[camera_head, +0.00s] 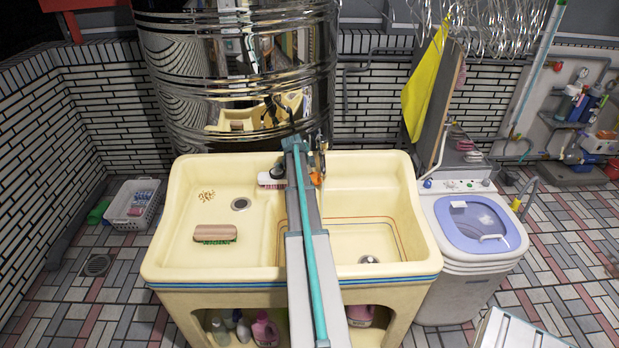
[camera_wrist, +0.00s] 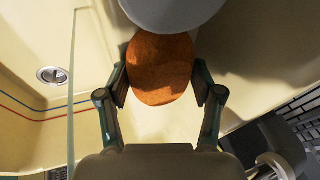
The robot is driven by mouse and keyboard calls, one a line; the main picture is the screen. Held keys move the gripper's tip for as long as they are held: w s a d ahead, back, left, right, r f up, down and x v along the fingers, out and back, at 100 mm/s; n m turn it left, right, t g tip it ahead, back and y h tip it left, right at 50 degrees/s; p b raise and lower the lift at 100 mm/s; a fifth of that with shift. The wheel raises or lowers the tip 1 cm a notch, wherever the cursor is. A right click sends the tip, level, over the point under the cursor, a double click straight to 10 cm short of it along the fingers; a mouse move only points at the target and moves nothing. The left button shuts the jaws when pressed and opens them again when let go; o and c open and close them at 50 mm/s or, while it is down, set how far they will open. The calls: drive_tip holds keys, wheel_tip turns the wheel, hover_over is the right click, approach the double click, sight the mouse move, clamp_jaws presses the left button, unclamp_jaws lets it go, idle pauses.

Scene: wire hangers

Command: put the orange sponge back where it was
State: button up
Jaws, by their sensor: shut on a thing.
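The orange sponge (camera_wrist: 160,68) is round and sits between the two fingers of my gripper (camera_wrist: 163,88) in the wrist view. The fingers press on its left and right sides. In the head view, a small orange patch of the sponge (camera_head: 316,179) shows at the end of my arm, over the back rim of the cream double sink (camera_head: 160,255). My arm hides part of the middle of the sink. I cannot tell whether the sponge touches the rim.
A wooden brush (camera_head: 215,232) lies in the left basin, and a white and red brush (camera_head: 270,179) lies near the back rim. The steel tank (camera_head: 240,75) stands close behind the sink. A washing machine (camera_head: 468,225) stands right. The right basin's floor (camera_head: 365,240) looks clear.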

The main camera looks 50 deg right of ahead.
drive_tip(key=shift+f, duration=0.1)
drive_tip(key=o, duration=1.1)
drive_tip(key=b+v, duration=0.3)
drive_tip(key=v, duration=0.9)
drive_tip(key=shift+w, duration=0.1)
